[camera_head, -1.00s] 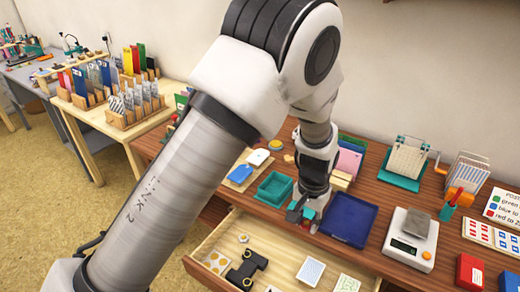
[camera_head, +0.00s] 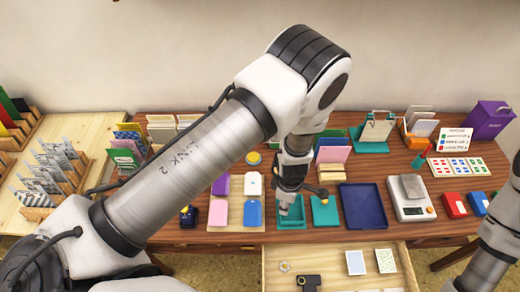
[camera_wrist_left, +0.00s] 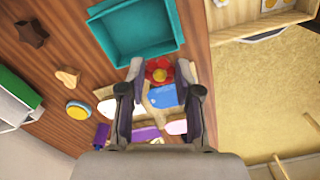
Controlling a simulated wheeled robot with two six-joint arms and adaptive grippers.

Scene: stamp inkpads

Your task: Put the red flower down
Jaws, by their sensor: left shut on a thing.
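My left gripper (camera_head: 289,207) is over the teal tray (camera_head: 292,225) in the head view and hides part of it. In the left wrist view the fingers (camera_wrist_left: 157,75) are shut on the red flower (camera_wrist_left: 159,69), a small red piece with a yellowish middle. The teal tray (camera_wrist_left: 138,55) shows just beyond the fingertips there, open and empty where visible. I cannot tell whether the flower touches anything below. The flower is not clear in the head view. My right gripper is out of view; only part of that arm shows at the right edge.
A board (camera_head: 236,213) with coloured pads lies to the left. A scale (camera_head: 410,199) is further right. An open drawer (camera_head: 338,265) juts out in front.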

